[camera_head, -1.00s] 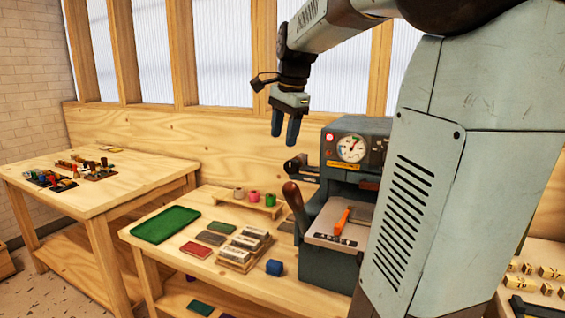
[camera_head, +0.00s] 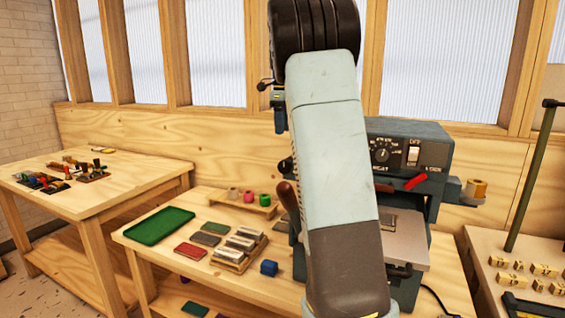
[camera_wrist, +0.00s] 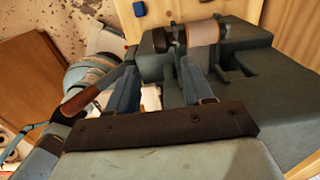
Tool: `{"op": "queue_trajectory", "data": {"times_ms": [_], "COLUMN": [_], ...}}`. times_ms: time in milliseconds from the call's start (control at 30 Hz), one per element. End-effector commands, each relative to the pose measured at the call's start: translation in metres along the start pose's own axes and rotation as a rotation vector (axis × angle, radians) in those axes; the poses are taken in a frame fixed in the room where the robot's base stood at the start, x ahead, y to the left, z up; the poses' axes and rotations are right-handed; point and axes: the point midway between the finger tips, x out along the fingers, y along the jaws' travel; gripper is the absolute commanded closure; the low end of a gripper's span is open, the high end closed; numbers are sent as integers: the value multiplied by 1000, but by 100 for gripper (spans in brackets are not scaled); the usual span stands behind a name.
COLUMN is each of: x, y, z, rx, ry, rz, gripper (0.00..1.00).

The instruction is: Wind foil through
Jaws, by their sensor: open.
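The dark green-grey foil press (camera_head: 436,148) stands on the bench, its middle hidden by my arm in the head view. A copper-coloured roll (camera_head: 475,188) sits on a spindle at its right side. In the wrist view a copper roll (camera_wrist: 203,36) sits on the machine beyond my fingers; I cannot tell if it is the same one. My gripper (camera_wrist: 160,72) is open and empty above the machine, its fingers apart and short of that roll. In the head view it is mostly hidden behind my arm. The press's brown-handled lever (camera_wrist: 88,98) lies left of the fingers.
A small wooden rack (camera_head: 232,206) holds tan, pink and green rolls. A red-orange object (camera_head: 415,181) is at the press front. Brass type (camera_head: 540,270) and a green post (camera_head: 528,180) stand right.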

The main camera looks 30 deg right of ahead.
Motion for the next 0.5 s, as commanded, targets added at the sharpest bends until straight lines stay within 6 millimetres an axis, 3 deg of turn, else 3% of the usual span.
{"op": "queue_trajectory", "data": {"times_ms": [500], "x": [88], "y": [1], "z": [0], "rx": [-2], "ry": [1], "rz": [2], "gripper": [49]}}
